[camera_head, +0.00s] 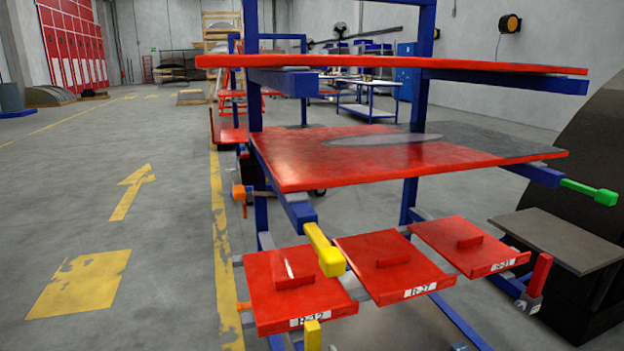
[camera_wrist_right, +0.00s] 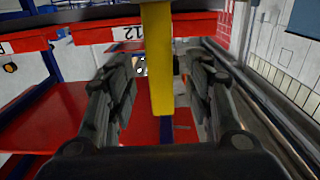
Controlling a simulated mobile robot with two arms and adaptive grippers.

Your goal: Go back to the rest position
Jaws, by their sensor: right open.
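My right gripper (camera_wrist_right: 163,70) shows only in the right wrist view. Its two dark fingers are apart, one on each side of a yellow bar (camera_wrist_right: 158,60). I see gaps between the bar and the fingers; I cannot tell how deep the bar lies between them. A red plate with a label ending in 12 (camera_wrist_right: 122,33) is just behind the bar. In the head view neither gripper shows. There, a blue rack carries red plates labelled R-12 (camera_head: 262,300), R-27 (camera_head: 375,281) and a third one (camera_head: 440,258), with a yellow handle (camera_head: 325,250) by the first two.
Above the plates, the rack has a wide red shelf (camera_head: 330,168) and a higher one (camera_head: 410,62). A green handle (camera_head: 590,191) sticks out at right, near a dark curved part (camera_head: 590,170) and a grey table (camera_head: 555,238). The floor at left (camera_head: 75,205) is clear.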

